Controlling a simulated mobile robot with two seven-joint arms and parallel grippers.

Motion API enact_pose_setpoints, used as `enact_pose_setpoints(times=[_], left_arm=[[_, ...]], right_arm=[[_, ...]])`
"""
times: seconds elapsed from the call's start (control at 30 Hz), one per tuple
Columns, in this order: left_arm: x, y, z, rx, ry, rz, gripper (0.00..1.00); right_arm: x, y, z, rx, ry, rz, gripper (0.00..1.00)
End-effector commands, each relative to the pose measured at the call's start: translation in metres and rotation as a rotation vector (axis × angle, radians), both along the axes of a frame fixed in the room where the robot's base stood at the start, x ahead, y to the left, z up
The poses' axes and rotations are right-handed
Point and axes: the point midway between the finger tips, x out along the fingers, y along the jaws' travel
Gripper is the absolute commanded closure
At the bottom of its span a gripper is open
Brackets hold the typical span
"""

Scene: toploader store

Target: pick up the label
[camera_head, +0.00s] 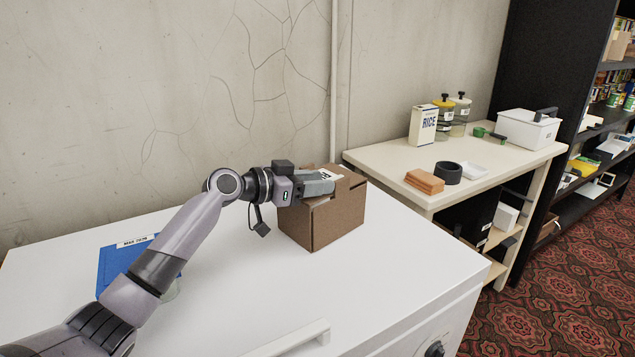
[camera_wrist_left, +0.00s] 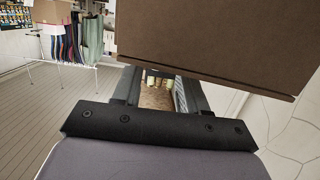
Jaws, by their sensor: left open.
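A white label with dark print (camera_head: 331,174) shows on top of a brown cardboard box (camera_head: 338,216), partly hidden by my gripper. The box stands on the white chest top. My left gripper (camera_head: 322,184) reaches in from the left, at the top of the box and beside the label. I cannot tell whether it touches either. In the left wrist view the left gripper (camera_wrist_left: 158,92) is open, with no held object visible, and the brown box (camera_wrist_left: 215,40) fills the upper right. The label cannot be made out there. My right gripper is not in view.
A blue item (camera_head: 113,264) with a white strip printed with a date lies at left on the white chest (camera_head: 235,290). A side table (camera_head: 385,158) at right holds a rice box (camera_head: 422,125), jars, a tape roll and a white bin.

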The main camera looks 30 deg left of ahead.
Motion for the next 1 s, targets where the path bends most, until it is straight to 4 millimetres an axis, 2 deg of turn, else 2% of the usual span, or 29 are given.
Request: enact_pose_setpoints(times=[0.13, 0.17, 0.2, 0.27, 0.3, 0.77, 0.87, 1.0], left_arm=[[0.000, 0.000, -0.001, 0.001, 0.002, 0.000, 0.58], [0.000, 0.000, -0.001, 0.001, 0.002, 0.000, 0.64], [0.000, 0.000, -0.001, 0.001, 0.002, 0.000, 0.77], [0.000, 0.000, -0.001, 0.001, 0.002, 0.000, 0.97], [0.000, 0.000, -0.001, 0.001, 0.002, 0.000, 1.00], [0.000, 0.001, 0.002, 0.001, -0.001, 0.001, 1.00], [0.000, 0.001, 0.009, 0.002, -0.002, 0.000, 1.00], [0.000, 0.001, 0.027, 0.004, -0.004, 0.001, 1.00]], right_arm=[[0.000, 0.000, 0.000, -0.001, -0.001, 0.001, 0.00], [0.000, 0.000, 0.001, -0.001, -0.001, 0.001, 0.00], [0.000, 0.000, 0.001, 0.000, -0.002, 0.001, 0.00], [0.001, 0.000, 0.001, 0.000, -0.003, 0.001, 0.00], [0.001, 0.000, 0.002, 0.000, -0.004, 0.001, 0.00], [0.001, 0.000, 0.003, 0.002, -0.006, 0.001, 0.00], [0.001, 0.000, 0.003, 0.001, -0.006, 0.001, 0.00], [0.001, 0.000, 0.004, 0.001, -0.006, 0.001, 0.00]])
